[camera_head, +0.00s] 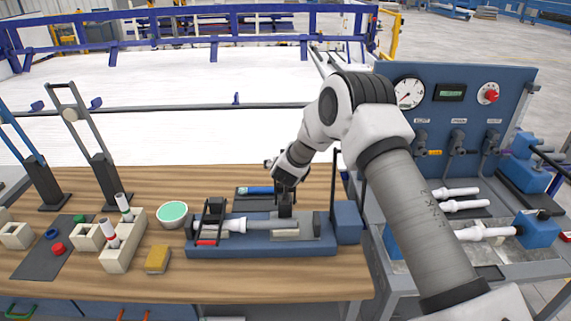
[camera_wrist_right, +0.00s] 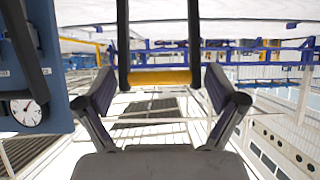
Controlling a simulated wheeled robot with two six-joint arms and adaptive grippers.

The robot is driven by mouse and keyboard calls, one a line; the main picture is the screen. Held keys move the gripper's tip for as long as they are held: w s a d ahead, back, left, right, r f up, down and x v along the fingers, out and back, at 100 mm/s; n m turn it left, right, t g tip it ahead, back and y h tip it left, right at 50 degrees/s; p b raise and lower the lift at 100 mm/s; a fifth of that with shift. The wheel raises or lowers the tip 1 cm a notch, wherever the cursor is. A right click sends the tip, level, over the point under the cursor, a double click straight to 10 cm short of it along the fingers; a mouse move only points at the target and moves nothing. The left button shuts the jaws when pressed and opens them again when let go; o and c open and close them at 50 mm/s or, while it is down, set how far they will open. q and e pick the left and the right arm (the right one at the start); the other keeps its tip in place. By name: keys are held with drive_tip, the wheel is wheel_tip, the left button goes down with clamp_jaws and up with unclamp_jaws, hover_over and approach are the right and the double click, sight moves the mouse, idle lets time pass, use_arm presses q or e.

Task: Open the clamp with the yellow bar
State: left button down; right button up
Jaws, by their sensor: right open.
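The yellow bar (camera_wrist_right: 160,77) shows in the right wrist view, spanning two black clamp arms. It lies between the spread fingers of my right gripper (camera_wrist_right: 164,88), with gaps on both sides. In the head view the clamp's black arms (camera_head: 335,180) stand upright at the right end of the blue fixture (camera_head: 270,248). A pipe (camera_head: 285,233) lies along the fixture. At the fixture's left end, another clamp's red bar (camera_head: 207,242) is low. My left gripper is not in view.
A green-topped bowl (camera_head: 172,212), a yellow block (camera_head: 157,260) and white blocks holding markers (camera_head: 122,240) stand left of the fixture. A blue gauge panel (camera_head: 455,115) stands at the right. The wooden table's front strip is clear.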

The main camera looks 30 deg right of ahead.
drive_tip(key=v, duration=1.1)
drive_tip(key=shift+r, duration=0.2)
